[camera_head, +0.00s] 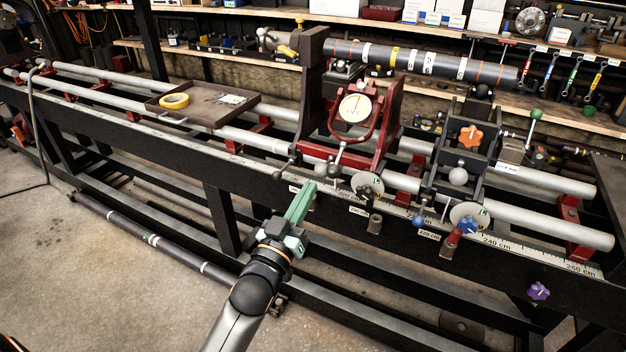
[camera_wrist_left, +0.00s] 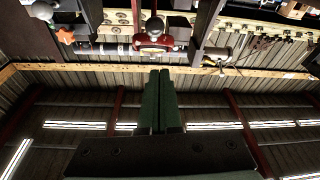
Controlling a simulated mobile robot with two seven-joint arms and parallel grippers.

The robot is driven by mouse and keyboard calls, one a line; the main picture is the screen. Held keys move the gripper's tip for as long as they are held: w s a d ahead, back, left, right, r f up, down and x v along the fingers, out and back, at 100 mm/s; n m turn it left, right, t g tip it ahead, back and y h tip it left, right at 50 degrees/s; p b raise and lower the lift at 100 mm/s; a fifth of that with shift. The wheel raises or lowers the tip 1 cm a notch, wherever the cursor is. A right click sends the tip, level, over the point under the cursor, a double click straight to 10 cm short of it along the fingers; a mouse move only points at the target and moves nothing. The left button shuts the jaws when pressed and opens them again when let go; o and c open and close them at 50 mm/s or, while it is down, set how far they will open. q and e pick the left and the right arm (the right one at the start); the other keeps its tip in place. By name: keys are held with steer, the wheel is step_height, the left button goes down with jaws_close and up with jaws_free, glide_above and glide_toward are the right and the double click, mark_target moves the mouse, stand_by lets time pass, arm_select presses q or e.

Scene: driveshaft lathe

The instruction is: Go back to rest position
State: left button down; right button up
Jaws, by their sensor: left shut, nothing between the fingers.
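My left gripper (camera_head: 309,187) is green and sits in front of the lathe rail, below the red dial-gauge stand. Its fingers are together with nothing between them. In the left wrist view its two fingers (camera_wrist_left: 160,78) lie side by side and point up the picture. The gripper appears close to the ball-ended lever (camera_head: 278,174); I cannot tell whether they touch. My right gripper is in neither view.
The lathe carries a dark driveshaft (camera_head: 430,61), a red stand with a dial gauge (camera_head: 354,107) and a tray (camera_head: 160,110) with a yellow tape roll (camera_head: 174,101). A tool shelf (camera_head: 556,117) stands behind. Concrete floor (camera_head: 70,250) is free at the left front.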

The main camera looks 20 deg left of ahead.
arm_select(q)
steer(key=shift+s+f, duration=0.1)
steer(key=shift+s, duration=0.2)
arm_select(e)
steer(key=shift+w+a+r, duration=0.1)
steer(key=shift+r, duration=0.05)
arm_select(q)
steer(key=s+d+f+m+g+h+p, duration=0.1)
steer(key=s+d+f+g+p, duration=0.1)
steer(key=s+f, duration=0.4)
steer(key=s+d+f+m+g+h+p, duration=0.1)
steer(key=s+d+f+g+p, duration=0.1)
steer(key=s+f+g+p, duration=0.3)
steer(key=s+d+f+m+g+p, duration=0.2)
steer(key=s+d+f+g+p, duration=0.1)
steer(key=s+f, duration=0.5)
steer(key=s+g+p, duration=0.1)
steer(key=s, duration=0.2)
steer(key=shift+s+f+g+h, duration=0.35)
steer(key=shift+g+h, duration=0.05)
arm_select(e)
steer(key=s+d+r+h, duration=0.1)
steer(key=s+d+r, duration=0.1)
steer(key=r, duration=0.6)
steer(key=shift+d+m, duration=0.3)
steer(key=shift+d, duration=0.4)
